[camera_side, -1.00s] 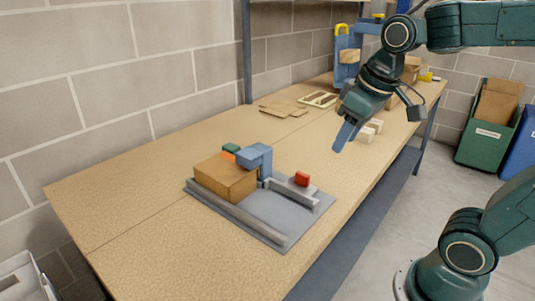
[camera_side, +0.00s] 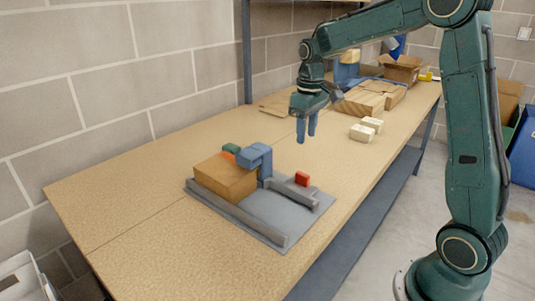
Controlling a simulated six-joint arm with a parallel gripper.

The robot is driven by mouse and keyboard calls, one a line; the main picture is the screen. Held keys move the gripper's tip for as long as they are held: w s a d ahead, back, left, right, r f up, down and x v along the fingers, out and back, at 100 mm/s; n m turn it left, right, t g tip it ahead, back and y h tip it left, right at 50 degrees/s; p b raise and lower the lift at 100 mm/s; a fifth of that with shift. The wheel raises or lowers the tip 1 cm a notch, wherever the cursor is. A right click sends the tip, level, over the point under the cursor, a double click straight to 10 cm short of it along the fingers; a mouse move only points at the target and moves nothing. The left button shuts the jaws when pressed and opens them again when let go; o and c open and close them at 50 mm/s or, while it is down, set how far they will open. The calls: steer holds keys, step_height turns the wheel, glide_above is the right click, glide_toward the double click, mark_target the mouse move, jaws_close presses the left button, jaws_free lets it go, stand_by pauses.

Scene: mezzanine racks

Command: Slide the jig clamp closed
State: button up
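The jig is a grey plate (camera_side: 287,218) with raised rails, lying on the bench. A wooden block (camera_side: 222,178) sits in its left part, against the front-left rail. A blue clamp piece (camera_side: 255,157) stands beside the block's right side, its top reaching toward the block; I cannot tell whether they touch. My gripper (camera_side: 306,139) points down above the bench behind the red piece, apart from the jig. Its two blue fingers are apart with nothing between them.
Green (camera_side: 231,149) and orange (camera_side: 228,156) pieces show behind the wooden block. Two pale blocks (camera_side: 366,130) lie to the right of my gripper. Wooden boards (camera_side: 360,102) and an open carton (camera_side: 402,68) are farther back. The bench's left end is clear.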

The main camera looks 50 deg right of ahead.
mark_target(303, 173)
steer(key=shift+w+d+f, duration=0.3)
steer(key=shift+d+f, duration=0.05)
steer(key=shift+f, duration=0.1)
steer(key=shift+f, duration=6.85)
